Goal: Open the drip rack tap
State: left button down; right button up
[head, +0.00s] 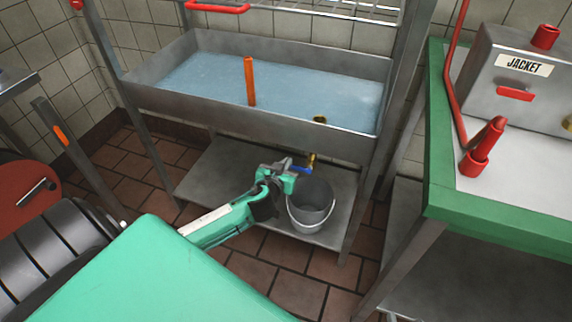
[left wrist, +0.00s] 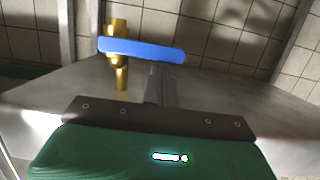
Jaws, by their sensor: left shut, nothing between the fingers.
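The drip rack tap is a brass valve (head: 312,160) under the rack's basin with a blue lever (head: 300,169). In the left wrist view the brass body (left wrist: 121,72) stands left of centre and the blue lever (left wrist: 140,50) lies across it, pointing right. My left gripper (head: 291,170) is beside the lever in the head view. In the left wrist view its closed fingers (left wrist: 155,82) are empty and end just below the lever's right half. I cannot tell whether they touch it. My right gripper is not in view.
The steel basin (head: 140,97) holds bluish water and an orange standpipe (head: 250,82). A grey bucket (head: 311,208) stands on the lower shelf (head: 215,180) below the tap. A green-edged table (head: 437,150) with a steel JACKET box (head: 525,85) is at the right.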

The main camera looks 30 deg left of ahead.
pick_arm(q)
jog(key=shift+a+f, duration=0.1)
jog(key=shift+f, duration=0.15)
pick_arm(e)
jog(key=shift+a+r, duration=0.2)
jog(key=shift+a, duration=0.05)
